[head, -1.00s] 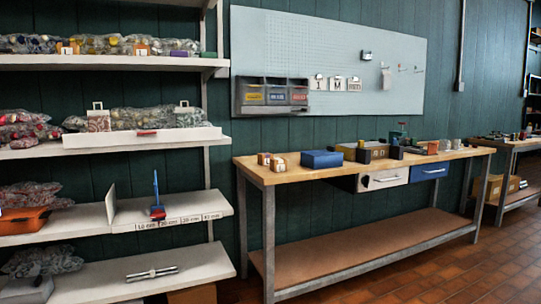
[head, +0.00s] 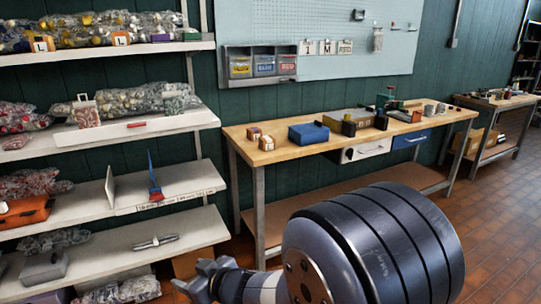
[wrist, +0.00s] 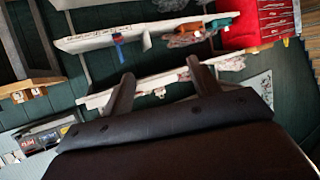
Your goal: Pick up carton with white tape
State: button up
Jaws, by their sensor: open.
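Two small brown cartons, one at the back (head: 254,133) and one in front (head: 266,143), stand on the left end of the wooden workbench (head: 290,160) in the head view. Both carry pale markings; I cannot tell which has white tape. They also seem to show at the left of the wrist view, at the bench edge (wrist: 38,92). My gripper (wrist: 160,70) is open and empty, its two fingers spread in front of the shelves. It is apart from the cartons.
White shelves (head: 130,131) with bagged goods stand at the left. A blue box (head: 309,132) sits right of the cartons, with dark bins (head: 358,117) beyond. Label bins (head: 262,65) hang on the pegboard above. Brick floor (head: 490,230) at right is clear.

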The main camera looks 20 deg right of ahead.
aim_at(266, 143)
jog(key=i+l+z, duration=0.35)
jog(key=i, duration=0.4)
jog(key=i+z, duration=0.4)
jog(key=i, duration=0.35)
jog(key=i+j+z, duration=0.35)
jog(key=i, duration=0.4)
jog(key=l, duration=0.1)
